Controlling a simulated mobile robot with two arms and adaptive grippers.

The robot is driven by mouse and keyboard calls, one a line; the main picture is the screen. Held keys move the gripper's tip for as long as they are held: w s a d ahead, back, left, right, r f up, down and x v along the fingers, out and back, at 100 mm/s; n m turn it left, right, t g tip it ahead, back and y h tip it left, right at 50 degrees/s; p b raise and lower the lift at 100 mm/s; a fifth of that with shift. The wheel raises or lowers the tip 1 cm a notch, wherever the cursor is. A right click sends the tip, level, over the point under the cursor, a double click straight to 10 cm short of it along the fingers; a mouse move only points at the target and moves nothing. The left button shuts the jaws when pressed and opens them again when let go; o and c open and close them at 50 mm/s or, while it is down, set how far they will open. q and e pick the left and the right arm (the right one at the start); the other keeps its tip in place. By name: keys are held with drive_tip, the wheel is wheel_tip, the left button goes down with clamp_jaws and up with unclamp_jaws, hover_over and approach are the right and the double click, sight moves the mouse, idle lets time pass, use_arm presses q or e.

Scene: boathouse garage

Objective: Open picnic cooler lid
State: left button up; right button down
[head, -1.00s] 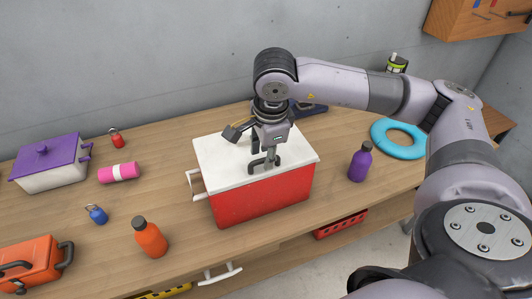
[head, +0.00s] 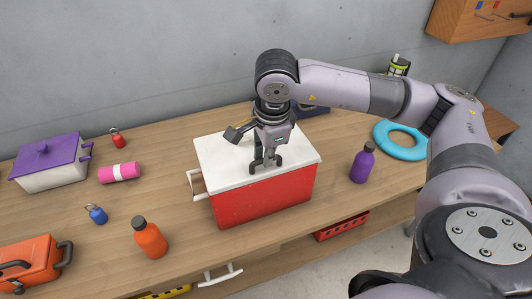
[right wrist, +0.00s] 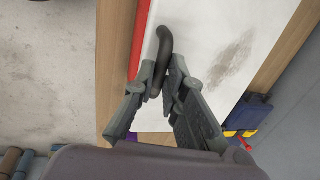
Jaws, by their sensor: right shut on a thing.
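The picnic cooler (head: 264,198) has a red body and stands on the wooden bench in the middle of the head view. Its flat white lid (head: 222,153) lies level and shut on the body. My right gripper (head: 266,163) points down at the lid's front part. In the right wrist view, its fingers (right wrist: 162,80) are closed around the dark curved lid handle (right wrist: 163,48). Part of the handle is hidden between the fingers. My left gripper is not in view.
An orange bottle (head: 150,240) stands at the front left and a purple bottle (head: 362,165) at the right. A light-blue ring (head: 402,138) lies further right. A purple-lidded pot (head: 50,165) and orange case (head: 28,265) stand left. A grey wall rises behind the bench.

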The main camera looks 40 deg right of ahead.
drive_tip(key=shift+r, duration=0.1)
drive_tip(key=shift+w+d+r+g+p, duration=0.1)
drive_tip(key=shift+w+r+g+p, duration=0.25)
drive_tip(key=shift+r+p, duration=0.3)
drive_tip(key=shift+w+d+r+g+p, duration=0.1)
drive_tip(key=shift+w+r+g+p, duration=0.25)
drive_tip(key=shift+p, duration=0.45)
drive_tip(key=shift+s+r, duration=0.1)
drive_tip(key=shift+r, duration=0.05)
drive_tip(key=shift+w+r+g+p, duration=0.2)
drive_tip(key=shift+r+g+p, duration=0.15)
drive_tip(key=shift+p, duration=0.25)
drive_tip(key=shift+w+d+r+g+y+p, duration=0.1)
drive_tip(key=shift+w+r+g+y+p, duration=0.2)
drive_tip(key=shift+w+r+g+p, duration=0.4)
drive_tip(key=shift+s+f+t, duration=0.1)
drive_tip(key=shift+s+t, duration=0.1)
drive_tip(key=shift+t, duration=0.05)
